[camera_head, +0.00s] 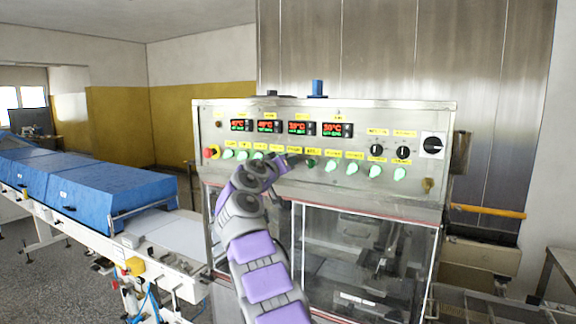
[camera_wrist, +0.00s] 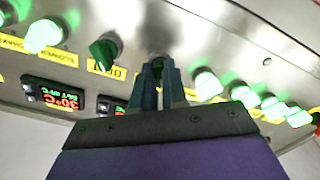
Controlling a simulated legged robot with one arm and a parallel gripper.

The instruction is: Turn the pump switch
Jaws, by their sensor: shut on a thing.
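The control panel (camera_head: 222,175) carries a row of switches below its displays. My gripper (camera_head: 298,160) reaches the middle of this row in the head view, and the arm hides some switches. In the wrist view, my gripper (camera_wrist: 158,78) is shut on a dark green switch (camera_wrist: 158,66), with one finger on each side. Its label is hidden, so I cannot read whether it names the pump. Beside it is another dark green, unlit switch (camera_wrist: 105,48). Lit green switches (camera_wrist: 205,85) stand on the other side.
Red and green displays (camera_head: 301,128) sit above the row. A red knob (camera_head: 211,152) is at the panel's left end; a black rotary switch (camera_head: 432,146) is at its right. A conveyor (camera_head: 185,235) with blue covers (camera_head: 100,190) stands at left. Clear guards (camera_head: 365,250) are below.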

